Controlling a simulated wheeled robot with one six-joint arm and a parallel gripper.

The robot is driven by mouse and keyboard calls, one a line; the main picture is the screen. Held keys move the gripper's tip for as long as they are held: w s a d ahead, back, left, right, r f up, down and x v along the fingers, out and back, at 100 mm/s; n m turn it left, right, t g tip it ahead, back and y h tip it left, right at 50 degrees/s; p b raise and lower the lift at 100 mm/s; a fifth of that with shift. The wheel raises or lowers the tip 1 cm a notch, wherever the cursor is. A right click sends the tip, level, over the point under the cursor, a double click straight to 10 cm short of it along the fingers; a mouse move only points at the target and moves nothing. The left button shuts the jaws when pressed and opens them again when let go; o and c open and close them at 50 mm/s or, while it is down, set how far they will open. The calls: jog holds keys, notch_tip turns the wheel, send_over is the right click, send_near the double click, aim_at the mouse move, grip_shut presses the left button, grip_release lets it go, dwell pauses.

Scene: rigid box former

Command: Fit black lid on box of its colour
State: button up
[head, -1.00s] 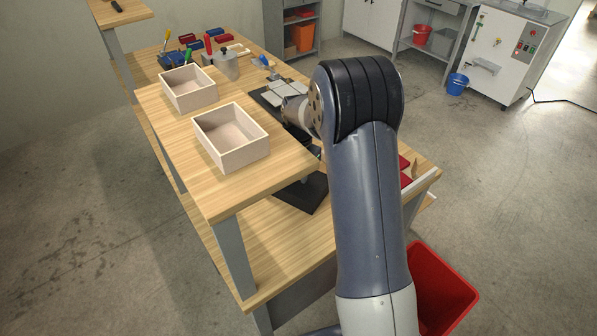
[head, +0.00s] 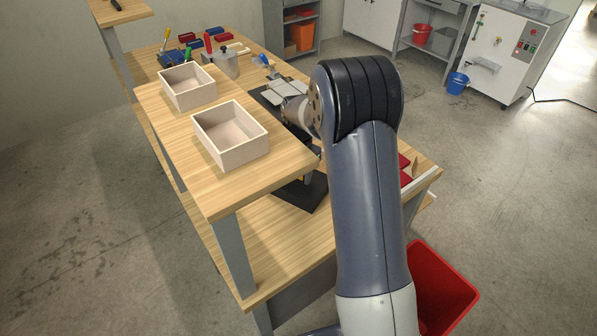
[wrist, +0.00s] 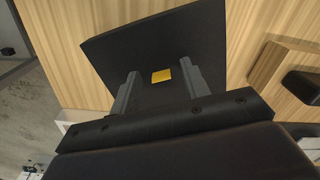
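A flat black panel (wrist: 160,45), which looks like the black lid, lies under my gripper in the wrist view. A small yellow square (wrist: 161,76) sits on it. My gripper (wrist: 158,83) is open, with its two grey fingers apart on either side of the yellow square and nothing seen clamped between them. I cannot tell whether the fingertips touch the panel. In the head view the black panel (head: 304,193) shows partly on the lower wooden surface, and my arm hides the gripper. No black box is clearly in view.
Two pale open boxes, a nearer one (head: 231,153) and a farther one (head: 188,101), stand on the raised shelf (head: 250,188). A wooden holder (wrist: 262,75) with a dark piece is at the right in the wrist view. A red bin (head: 445,290) stands on the floor.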

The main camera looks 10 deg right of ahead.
jog(key=shift+o, duration=0.2)
notch_tip(320, 180, up, 11)
jog(key=b, duration=0.1)
dwell(0.4)
jog(key=shift+f, duration=0.15)
notch_tip(320, 180, down, 11)
jog(key=shift+r+p, duration=0.2)
jog(key=shift+p, duration=0.35)
jog(key=shift+r, duration=0.2)
